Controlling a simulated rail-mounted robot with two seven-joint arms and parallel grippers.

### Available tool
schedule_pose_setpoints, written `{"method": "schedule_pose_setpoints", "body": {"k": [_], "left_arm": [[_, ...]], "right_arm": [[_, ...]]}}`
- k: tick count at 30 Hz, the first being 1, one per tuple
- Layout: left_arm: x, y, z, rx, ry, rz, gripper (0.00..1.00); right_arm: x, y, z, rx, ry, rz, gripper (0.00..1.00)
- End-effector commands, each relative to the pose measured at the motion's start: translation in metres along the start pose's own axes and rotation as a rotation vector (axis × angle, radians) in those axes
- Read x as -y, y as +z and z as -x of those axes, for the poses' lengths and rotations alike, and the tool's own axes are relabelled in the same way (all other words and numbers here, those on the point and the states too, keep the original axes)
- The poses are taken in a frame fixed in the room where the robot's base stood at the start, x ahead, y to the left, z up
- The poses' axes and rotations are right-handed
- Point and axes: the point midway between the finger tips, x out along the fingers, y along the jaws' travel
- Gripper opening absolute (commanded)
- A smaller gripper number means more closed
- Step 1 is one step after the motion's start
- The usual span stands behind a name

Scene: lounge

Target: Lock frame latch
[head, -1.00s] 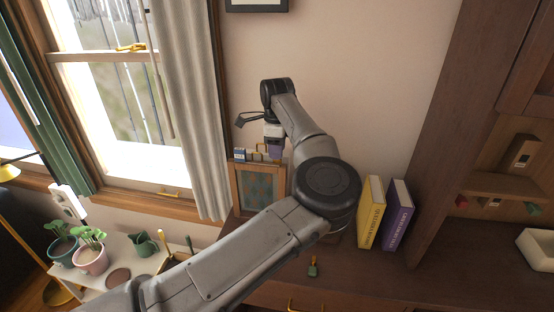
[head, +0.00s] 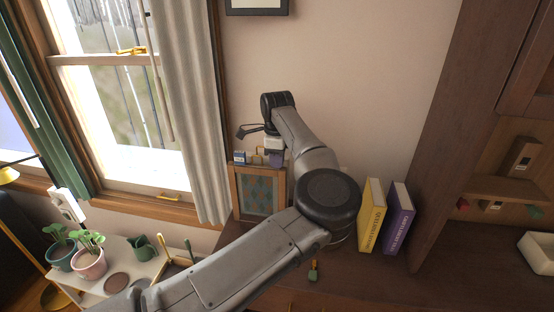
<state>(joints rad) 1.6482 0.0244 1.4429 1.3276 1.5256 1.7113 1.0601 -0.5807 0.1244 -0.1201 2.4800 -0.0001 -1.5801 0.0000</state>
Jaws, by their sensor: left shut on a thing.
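A small wooden frame (head: 259,193) with a diamond-patterned pane stands upright on the dark cabinet, against the wall. A small gold latch (head: 258,152) shows at its top edge. My left gripper (head: 259,158) is at the top of the frame, with its jaws around the latch and shut on it. The latch is small and partly covered by the fingers, so I cannot tell its exact position. My arm hides the lower right of the frame. My right gripper is not in view.
A yellow book (head: 371,216) and a purple book (head: 398,218) stand right of my forearm. A curtain (head: 190,110) hangs left of the frame. Potted plants (head: 88,262) stand on a low shelf at lower left. The cabinet top (head: 440,285) is clear at lower right.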

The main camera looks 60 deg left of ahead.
Motion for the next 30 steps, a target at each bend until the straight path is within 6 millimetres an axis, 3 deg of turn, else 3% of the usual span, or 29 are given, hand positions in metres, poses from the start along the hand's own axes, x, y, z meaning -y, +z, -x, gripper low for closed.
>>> {"method": "schedule_pose_setpoints", "body": {"k": [14,30], "left_arm": [[-0.0003,0.0001,0.0003,0.000,0.000,-0.042,0.00],[-0.0037,0.0011,0.0002,0.001,0.000,-0.485,0.00]], "right_arm": [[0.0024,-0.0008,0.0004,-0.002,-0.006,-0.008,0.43],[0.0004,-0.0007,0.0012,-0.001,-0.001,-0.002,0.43]]}}
